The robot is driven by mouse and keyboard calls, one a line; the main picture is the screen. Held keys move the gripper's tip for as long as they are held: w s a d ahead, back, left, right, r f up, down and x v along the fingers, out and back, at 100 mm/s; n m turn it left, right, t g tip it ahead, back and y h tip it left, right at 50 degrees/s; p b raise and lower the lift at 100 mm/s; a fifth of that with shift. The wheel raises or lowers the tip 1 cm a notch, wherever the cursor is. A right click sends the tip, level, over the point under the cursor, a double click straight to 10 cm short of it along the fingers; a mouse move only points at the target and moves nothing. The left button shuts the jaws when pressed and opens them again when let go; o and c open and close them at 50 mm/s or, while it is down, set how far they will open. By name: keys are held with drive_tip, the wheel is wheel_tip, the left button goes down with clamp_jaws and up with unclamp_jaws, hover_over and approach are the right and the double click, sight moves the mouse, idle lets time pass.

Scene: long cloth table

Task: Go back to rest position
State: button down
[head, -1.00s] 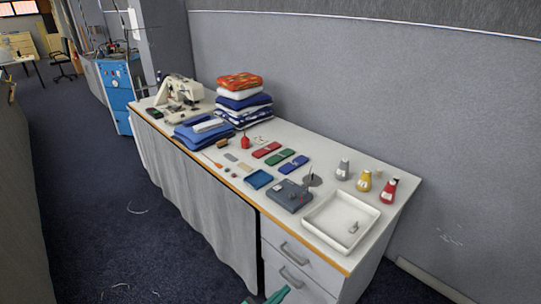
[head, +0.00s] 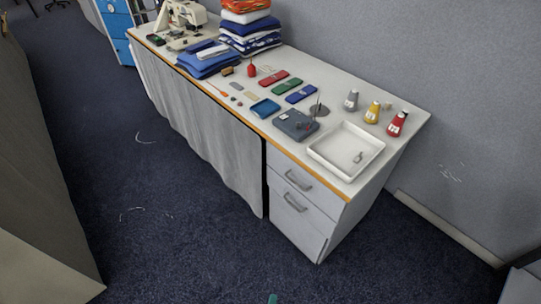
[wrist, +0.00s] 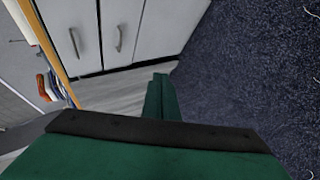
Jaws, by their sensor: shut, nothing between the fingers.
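My gripper (wrist: 160,80) shows in the wrist view with its green fingers together and nothing between them. It points toward the drawer fronts and the dark carpet, and is apart from both. In the head view only a small green tip (head: 272,298) of it shows at the bottom edge, in front of the table. The long table (head: 335,92) stands beyond it with its drawers (head: 303,205) at the near end. The rest of my arm is hidden in the head view.
On the table are a white tray (head: 322,152), a grey box (head: 290,122), several coloured bottles (head: 397,127), folded cloths (head: 212,66) and a sewing machine (head: 185,18). A grey cloth (head: 200,130) hangs along the front.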

drive_tip(key=s+r+m+t, duration=0.1)
drive_tip(key=s+r+m, duration=0.3)
drive_tip(key=r, duration=0.5)
drive_tip(key=s+r+m+t+y, duration=0.1)
drive_tip(key=s+r+m, duration=0.3)
drive_tip(key=r, duration=0.4)
drive_tip(key=s+r+m+t+y, duration=0.1)
drive_tip(key=s+r+m, duration=0.3)
drive_tip(key=r, duration=0.5)
drive_tip(key=shift+a+r+m+t, duration=0.25)
drive_tip(key=shift+r+m+t, duration=0.1)
drive_tip(key=shift+m+t, duration=0.45)
